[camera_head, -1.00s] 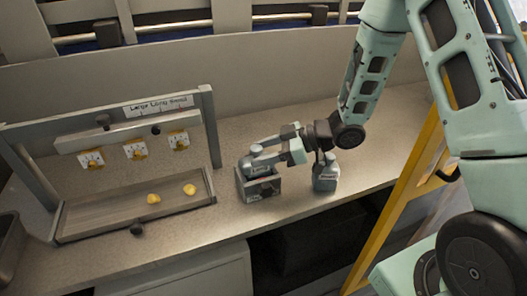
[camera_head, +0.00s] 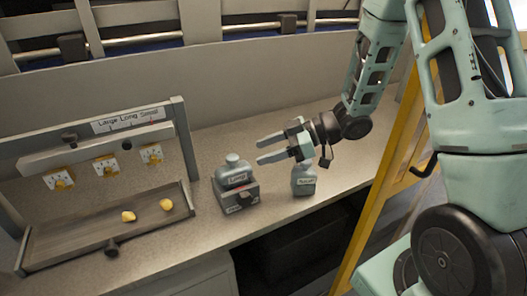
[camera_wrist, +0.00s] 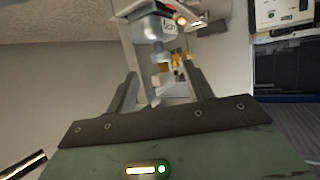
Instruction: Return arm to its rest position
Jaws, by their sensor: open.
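My gripper (camera_head: 270,149) is open and empty in the head view. Its fingers point left, up and to the right of a grey bottle (camera_head: 235,172) labelled "Long". That bottle stands upright in a small grey box (camera_head: 238,199) on the counter. A second grey bottle (camera_head: 304,181) stands upright on the counter below my wrist. In the wrist view my gripper (camera_wrist: 160,80) shows two parted fingers, with a grey bottle (camera_wrist: 152,28) beyond them, clear of the fingertips.
A yellow post (camera_head: 378,225) stands right of the counter. The counter between rack and box is clear.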

